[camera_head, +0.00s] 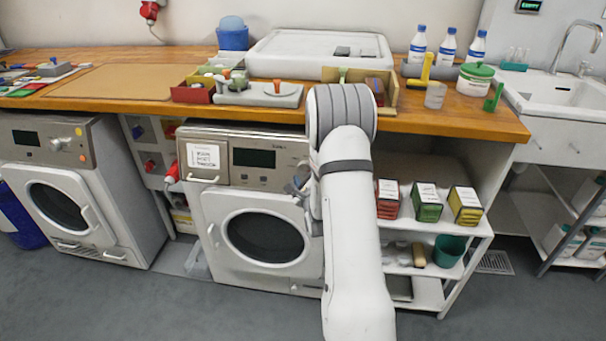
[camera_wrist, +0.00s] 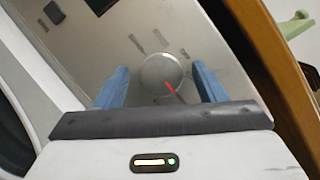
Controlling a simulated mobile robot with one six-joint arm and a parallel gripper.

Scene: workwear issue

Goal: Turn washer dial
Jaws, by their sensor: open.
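The washer (camera_head: 212,215) is the middle white front-loader under the wooden counter, its door shut. Its round silver dial (camera_wrist: 158,70) shows in the wrist view on the grey panel, with a red pointer line toward the lower right and several dark marks around it. My gripper (camera_wrist: 160,79) is open, with one blue finger on each side of the dial in the picture. Gaps show between fingers and dial; I cannot tell how deep the fingers reach. In the head view my gripper (camera_head: 299,188) is at the right end of the washer's panel, and my arm hides most of that area.
A second washer (camera_head: 62,165) stands at the left. The wooden counter (camera_head: 440,121) overhangs close above the panel and holds trays, bottles and tools. Right of my arm, a white shelf (camera_head: 482,227) holds several small boxes and a green bin (camera_head: 449,250). The floor in front is clear.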

